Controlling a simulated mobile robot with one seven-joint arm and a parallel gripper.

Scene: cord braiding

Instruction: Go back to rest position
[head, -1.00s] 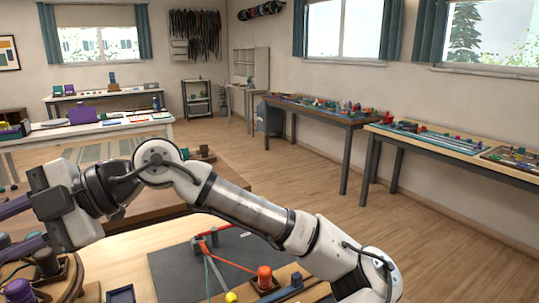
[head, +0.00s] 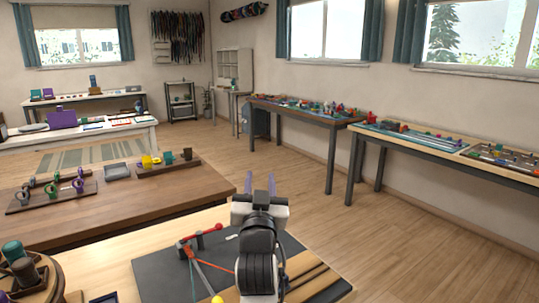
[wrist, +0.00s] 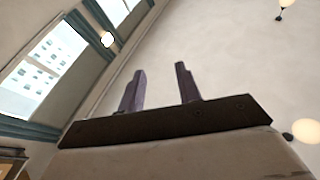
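My gripper (head: 260,183) is raised above the near table in the head view, its two purple fingers pointing up and away. In the wrist view my gripper (wrist: 160,92) has its fingers spread apart with nothing between them. Below it on the dark mat (head: 160,277) are a red clamp-like part (head: 200,235) with a rod, an orange cord (head: 217,267), a teal cord (head: 192,275) and a yellow ball (head: 217,299). My arm hides part of the mat and the board beside it.
A brown table (head: 120,213) behind holds wooden racks with rings and spools. A round wooden holder (head: 40,275) with spools stands at the near left. Side benches (head: 440,150) line the right wall. The wooden floor (head: 400,240) between is clear.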

